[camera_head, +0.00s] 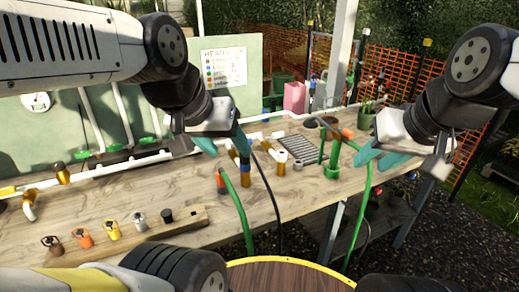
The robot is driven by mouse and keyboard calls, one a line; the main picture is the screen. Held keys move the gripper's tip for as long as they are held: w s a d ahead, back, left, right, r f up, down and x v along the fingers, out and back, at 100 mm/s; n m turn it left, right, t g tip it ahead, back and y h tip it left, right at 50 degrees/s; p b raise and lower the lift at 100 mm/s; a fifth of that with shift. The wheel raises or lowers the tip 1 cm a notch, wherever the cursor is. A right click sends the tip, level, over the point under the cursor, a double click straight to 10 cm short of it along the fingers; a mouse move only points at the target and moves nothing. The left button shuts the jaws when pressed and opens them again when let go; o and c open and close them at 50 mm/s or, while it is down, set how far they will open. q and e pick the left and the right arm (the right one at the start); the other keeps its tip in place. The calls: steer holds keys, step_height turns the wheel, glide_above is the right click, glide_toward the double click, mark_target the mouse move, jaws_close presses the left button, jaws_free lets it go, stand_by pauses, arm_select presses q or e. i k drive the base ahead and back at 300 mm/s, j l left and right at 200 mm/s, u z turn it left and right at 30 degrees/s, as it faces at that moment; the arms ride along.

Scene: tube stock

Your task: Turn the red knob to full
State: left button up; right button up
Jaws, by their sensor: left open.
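No part is clearly the red knob. A red-orange fitting (220,181) stands on a green hose at mid-table, and an orange-red ringed piece (82,237) sits in a wooden strip at the front left. Another orange-red end (348,133) tops the green hose to the right. My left gripper (226,148) is open and empty, above the table behind the hose fitting. My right gripper (380,158) seems open, with two teal fingers apart, beside the right green hose. Whether it touches the hose cannot be told.
The wooden table (165,190) carries white pipes, brass fittings (62,174), a grey grate (303,149) and a green upright pipe (334,158). A sign (223,66) hangs on the green back panel. A round brown top (285,276) is at the bottom. The front-middle tabletop is fairly clear.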

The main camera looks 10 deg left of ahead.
mark_target(378, 190)
steer(key=z, duration=1.05)
